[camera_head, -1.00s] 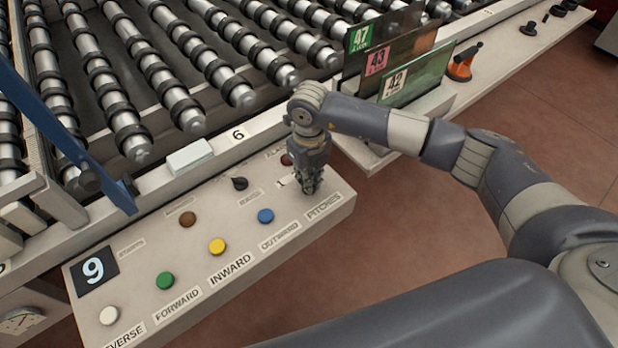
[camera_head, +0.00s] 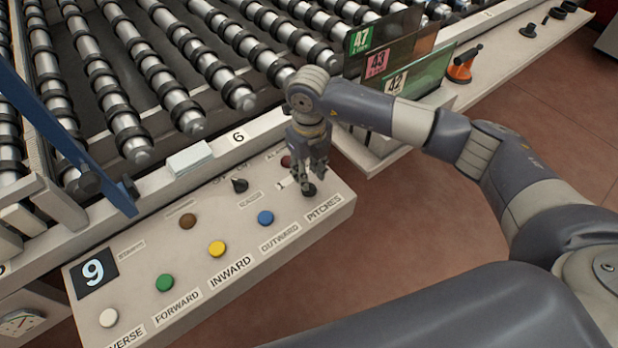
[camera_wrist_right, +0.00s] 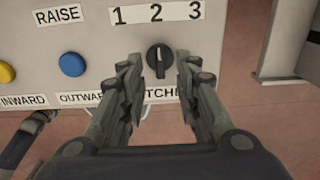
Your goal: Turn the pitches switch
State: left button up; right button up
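The pitches switch is a black rotary knob (camera_wrist_right: 159,58) with a light pointer line, below a label with 1, 2 and 3 (camera_wrist_right: 157,14) in the right wrist view. The pointer is roughly upright, toward the 2. In the head view the knob (camera_head: 309,190) shows just below the gripper, above the PITCHES label (camera_head: 323,207). My right gripper (camera_wrist_right: 160,85) is open and empty, its fingers on either side just short of the knob. In the head view the right gripper (camera_head: 309,176) points down over the panel's right end. My left gripper is not in view.
The control panel (camera_head: 215,290) also bears a blue button (camera_head: 265,217), a yellow button (camera_head: 217,248), a green button (camera_head: 165,282) and another black knob (camera_head: 240,185). Glass sheets (camera_head: 425,75) stand behind the arm. Rollers fill the back.

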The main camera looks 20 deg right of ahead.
notch_tip(320, 180, up, 8)
jog(key=shift+r, duration=0.2)
dwell(0.4)
